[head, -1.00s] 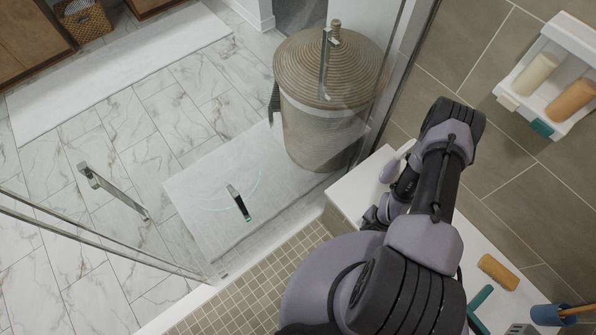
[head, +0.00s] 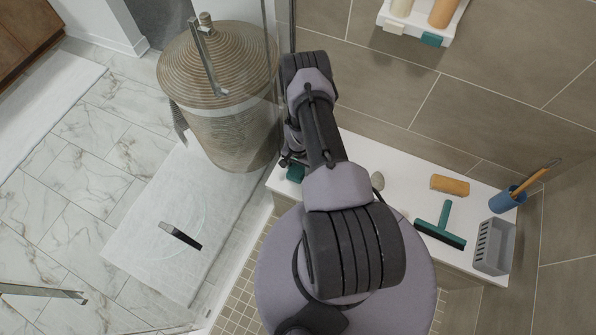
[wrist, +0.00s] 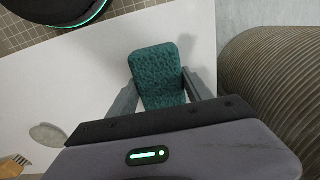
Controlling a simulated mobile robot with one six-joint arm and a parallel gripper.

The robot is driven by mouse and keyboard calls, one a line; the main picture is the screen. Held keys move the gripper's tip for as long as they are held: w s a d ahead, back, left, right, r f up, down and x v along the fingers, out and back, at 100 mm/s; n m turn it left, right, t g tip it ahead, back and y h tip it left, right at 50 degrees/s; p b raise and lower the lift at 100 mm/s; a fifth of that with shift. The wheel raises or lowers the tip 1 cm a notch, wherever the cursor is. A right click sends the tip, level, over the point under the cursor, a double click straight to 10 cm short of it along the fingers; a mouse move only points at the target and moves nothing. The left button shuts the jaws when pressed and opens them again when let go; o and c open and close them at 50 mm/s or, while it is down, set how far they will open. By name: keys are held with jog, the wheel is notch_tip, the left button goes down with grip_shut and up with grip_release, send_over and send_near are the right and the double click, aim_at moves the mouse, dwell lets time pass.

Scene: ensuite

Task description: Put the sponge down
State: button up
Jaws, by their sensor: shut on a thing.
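A teal, rough-textured sponge (wrist: 157,70) sits between the two fingers of my gripper (wrist: 160,88) in the wrist view. My gripper is shut on it. Below it is the white bench (wrist: 90,80). In the head view a small teal part of the sponge (head: 295,173) shows at the left end of the white bench (head: 400,195), and my arm hides most of the gripper (head: 291,163). I cannot tell whether the sponge touches the bench.
On the bench are a grey stone (head: 377,180), an orange block (head: 450,185), a teal squeegee (head: 440,226), a blue cup with a brush (head: 506,200) and a grey basket (head: 493,247). A large lidded wicker hamper (head: 218,90) stands beyond the glass, close to my gripper.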

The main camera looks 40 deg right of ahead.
aim_at(298, 168)
jog(key=shift+f, duration=1)
jog(key=o, duration=1.3)
jog(key=shift+r, duration=0.1)
notch_tip(298, 168, up, 12)
jog(key=p, duration=0.4)
jog(key=shift+r, duration=0.15)
